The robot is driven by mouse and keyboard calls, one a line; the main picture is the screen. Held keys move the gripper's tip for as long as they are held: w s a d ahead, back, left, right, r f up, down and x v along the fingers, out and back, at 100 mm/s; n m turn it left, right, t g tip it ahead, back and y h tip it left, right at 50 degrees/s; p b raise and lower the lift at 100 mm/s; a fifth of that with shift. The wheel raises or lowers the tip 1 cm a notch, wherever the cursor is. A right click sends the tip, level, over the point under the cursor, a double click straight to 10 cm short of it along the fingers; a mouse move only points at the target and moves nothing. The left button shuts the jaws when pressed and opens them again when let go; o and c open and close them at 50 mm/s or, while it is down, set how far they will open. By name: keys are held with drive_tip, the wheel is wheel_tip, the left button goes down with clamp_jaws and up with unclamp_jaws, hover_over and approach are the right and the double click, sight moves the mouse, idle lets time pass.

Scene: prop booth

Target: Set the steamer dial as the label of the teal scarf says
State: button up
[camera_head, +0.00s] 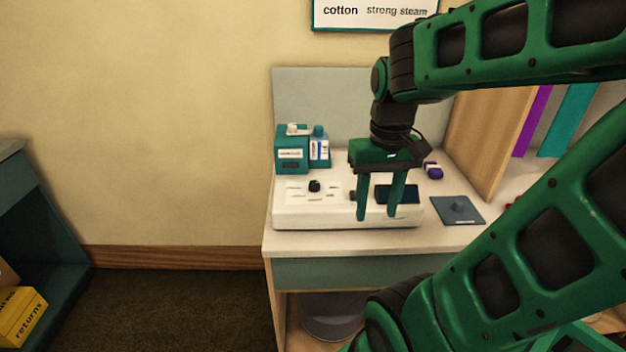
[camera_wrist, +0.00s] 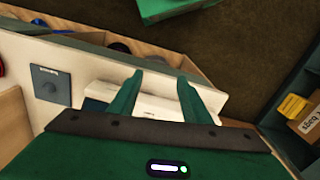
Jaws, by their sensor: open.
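The white steamer unit (camera_head: 290,216) lies on the table, with a black dial (camera_head: 314,186) and small marks around it on its left top; the marks are too small to read. A dark panel (camera_head: 386,194) is set in its right side. My gripper (camera_head: 377,215) is open and empty, fingers down, in front of that right side and right of the dial. The wrist view shows the open fingers (camera_wrist: 160,82) over the white unit. A teal cloth-like strip (camera_head: 568,120) stands at the right beside a purple one, possibly the scarf. No label on it shows.
A wall sign (camera_head: 370,12) reads "cotton" and "strong steam", its top cut off. A teal box (camera_head: 291,160) stands behind the unit. A blue-grey plate with a knob (camera_head: 458,210) lies to the right. A wooden panel (camera_head: 490,130) bounds that side. Yellow box (camera_head: 20,316) at left.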

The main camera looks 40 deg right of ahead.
drive_tip(key=w+d+r+n, duration=0.2)
drive_tip(key=w+r+n, duration=0.1)
drive_tip(key=w, duration=0.9)
drive_tip(key=n, duration=0.4)
hover_over(314, 182)
drive_tip(key=f, duration=0.1)
wheel_tip(314, 182, down, 10)
drive_tip(key=shift+s+f, duration=0.1)
drive_tip(key=c, duration=1)
